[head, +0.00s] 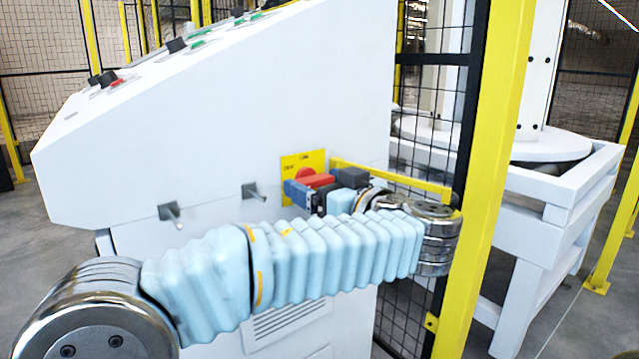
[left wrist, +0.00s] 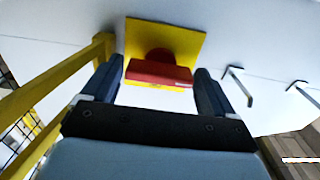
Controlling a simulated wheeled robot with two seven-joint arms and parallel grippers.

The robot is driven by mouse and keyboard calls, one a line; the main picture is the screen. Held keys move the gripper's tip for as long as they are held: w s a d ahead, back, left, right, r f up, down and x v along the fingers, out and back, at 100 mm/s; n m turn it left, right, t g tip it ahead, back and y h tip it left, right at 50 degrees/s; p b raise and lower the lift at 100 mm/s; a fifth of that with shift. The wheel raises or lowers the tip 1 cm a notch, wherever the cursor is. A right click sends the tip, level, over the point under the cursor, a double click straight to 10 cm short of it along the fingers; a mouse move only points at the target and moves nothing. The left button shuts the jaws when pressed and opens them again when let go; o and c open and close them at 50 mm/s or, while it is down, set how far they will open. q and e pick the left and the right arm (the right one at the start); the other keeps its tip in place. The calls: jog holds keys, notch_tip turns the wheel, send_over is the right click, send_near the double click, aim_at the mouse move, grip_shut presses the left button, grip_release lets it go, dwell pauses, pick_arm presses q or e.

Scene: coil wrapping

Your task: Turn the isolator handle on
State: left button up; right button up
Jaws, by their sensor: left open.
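The isolator handle (head: 318,181) is a red bar on a round red base, mounted on a yellow plate (head: 291,162) on the side of the white cabinet. It also shows in the left wrist view (left wrist: 158,73), with the yellow plate (left wrist: 185,40) behind it. My left gripper (head: 293,188) is at the handle, its arm reaching across the head view. In the left wrist view the gripper (left wrist: 160,78) is open, with one finger on each side of the red bar and small gaps visible. Part of the handle is hidden in the head view. My right gripper is not in view.
The white cabinet (head: 230,110) has knobs on its sloped top and two small latch handles (head: 172,211) on its side. A yellow rail (head: 395,182) runs close beside the handle toward a yellow post (head: 490,180) and black mesh fence. A white frame stands at right.

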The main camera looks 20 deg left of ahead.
pick_arm(q)
jog(key=c, duration=0.8)
